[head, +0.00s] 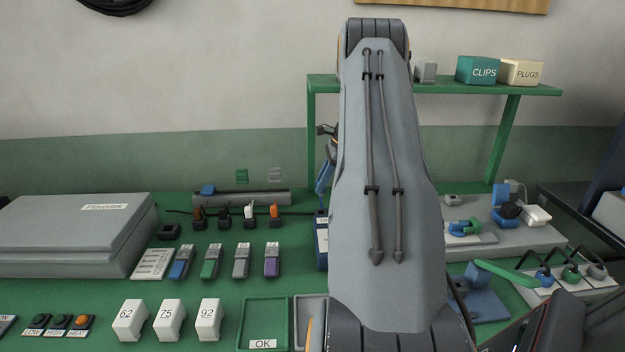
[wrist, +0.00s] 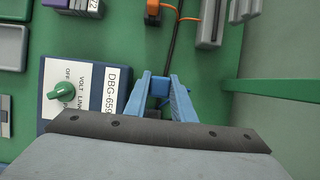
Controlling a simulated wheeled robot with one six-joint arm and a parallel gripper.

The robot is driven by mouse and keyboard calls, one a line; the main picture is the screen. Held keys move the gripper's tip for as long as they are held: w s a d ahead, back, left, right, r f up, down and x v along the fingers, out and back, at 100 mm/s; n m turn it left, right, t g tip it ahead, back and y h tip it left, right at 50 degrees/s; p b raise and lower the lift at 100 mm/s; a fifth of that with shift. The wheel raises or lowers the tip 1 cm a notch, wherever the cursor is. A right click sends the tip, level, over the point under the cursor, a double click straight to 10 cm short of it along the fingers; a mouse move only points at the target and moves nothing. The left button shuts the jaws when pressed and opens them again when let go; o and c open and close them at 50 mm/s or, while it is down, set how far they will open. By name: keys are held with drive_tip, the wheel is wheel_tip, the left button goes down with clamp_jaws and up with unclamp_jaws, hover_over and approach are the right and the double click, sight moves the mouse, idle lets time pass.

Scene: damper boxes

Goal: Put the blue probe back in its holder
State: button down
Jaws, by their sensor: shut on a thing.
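My gripper (wrist: 164,82) has its blue fingers shut on a small blue piece, which I take to be the blue probe (wrist: 160,88). Little of it shows between the fingers. In the head view my gripper (head: 321,196) points down at the left edge of my arm, near the back of the labelled blue box (head: 321,243); what it holds cannot be made out there. A black cable (wrist: 172,45) runs along the green bench to the fingertips in the wrist view. I cannot make out the probe's holder for certain.
The DBG box with a green knob (wrist: 63,92) stands close beside the fingers. A grey rail (head: 250,198) and several small plugs (head: 249,212) are to the left. A green shelf (head: 450,88) stands behind. My arm hides the bench's middle.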

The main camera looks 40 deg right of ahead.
sight(322, 195)
drive_tip(key=shift+s+d+f+b, duration=0.1)
drive_tip(key=shift+f+b, duration=0.4)
drive_tip(key=shift+f, duration=0.55)
drive_tip(key=shift+f+b, duration=0.85)
drive_tip(key=shift+f, duration=1.1)
drive_tip(key=shift+f+b, duration=0.55)
drive_tip(key=shift+f, duration=0.7)
drive_tip(key=c, duration=1.4)
unclamp_jaws()
drive_tip(key=shift+c, duration=0.2)
drive_tip(key=b+v, duration=0.2)
drive_tip(key=v, duration=0.6)
